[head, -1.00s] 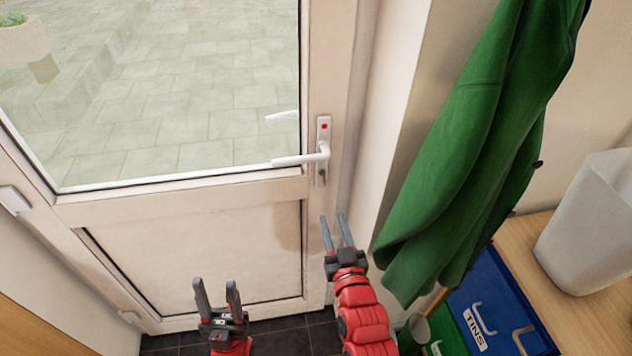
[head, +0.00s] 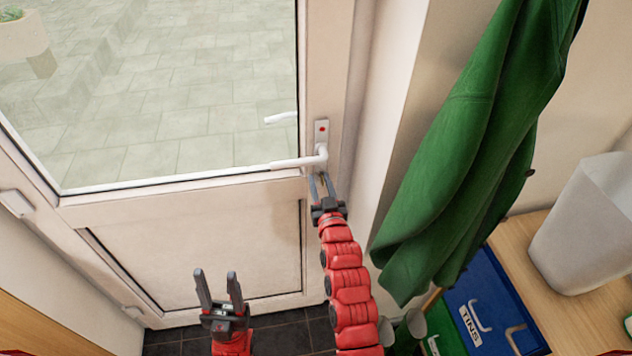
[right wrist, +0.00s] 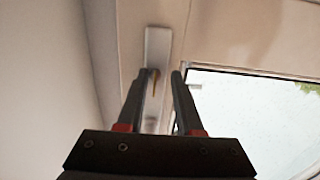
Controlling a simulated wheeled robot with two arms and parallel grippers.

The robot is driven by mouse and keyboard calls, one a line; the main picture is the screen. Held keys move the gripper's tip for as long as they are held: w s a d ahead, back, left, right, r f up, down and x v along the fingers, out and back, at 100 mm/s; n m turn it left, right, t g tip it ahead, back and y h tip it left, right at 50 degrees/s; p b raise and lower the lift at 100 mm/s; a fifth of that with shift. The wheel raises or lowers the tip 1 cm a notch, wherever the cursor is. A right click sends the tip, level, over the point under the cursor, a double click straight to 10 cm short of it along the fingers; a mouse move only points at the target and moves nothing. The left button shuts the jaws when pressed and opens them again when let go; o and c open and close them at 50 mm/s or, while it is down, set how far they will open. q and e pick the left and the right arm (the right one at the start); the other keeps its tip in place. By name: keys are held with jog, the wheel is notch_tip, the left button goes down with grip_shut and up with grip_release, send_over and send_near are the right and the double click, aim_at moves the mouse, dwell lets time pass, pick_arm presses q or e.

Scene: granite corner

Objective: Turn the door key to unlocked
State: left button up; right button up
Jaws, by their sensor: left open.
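The white door handle (head: 303,160) points left from its tall lock plate (head: 321,134), which has a red dot near its top. My right gripper (head: 319,180) is just below the handle at the lower end of the plate, with its fingers apart. In the right wrist view a small brass key (right wrist: 153,83) stands in the plate (right wrist: 157,48). It shows in the gap between the fingertips (right wrist: 162,76), closer to the left finger; I cannot tell whether they touch. In the head view the key is hidden. My left gripper (head: 216,275) is open and empty, low in front of the door.
The glazed door (head: 180,245) is shut. A green coat (head: 450,160) hangs to the right of my right arm. Blue (head: 488,305) and green boxes and a white bin (head: 585,225) stand at the right. Dark floor tiles (head: 280,338) show below the door.

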jog(key=shift+c, duration=0.3)
jog(key=shift+s+d+r, duration=0.2)
jog(key=shift+d, duration=0.05)
jog(key=shift+c, duration=1.1)
jog(key=shift+s+d+r, duration=0.2)
jog(key=shift+s+d, duration=0.05)
jog(key=shift+s, duration=0.05)
jog(key=shift+c, duration=1.3)
jog(key=shift+s+d+r, duration=0.1)
jog(key=shift+s, duration=0.1)
grip_shut()
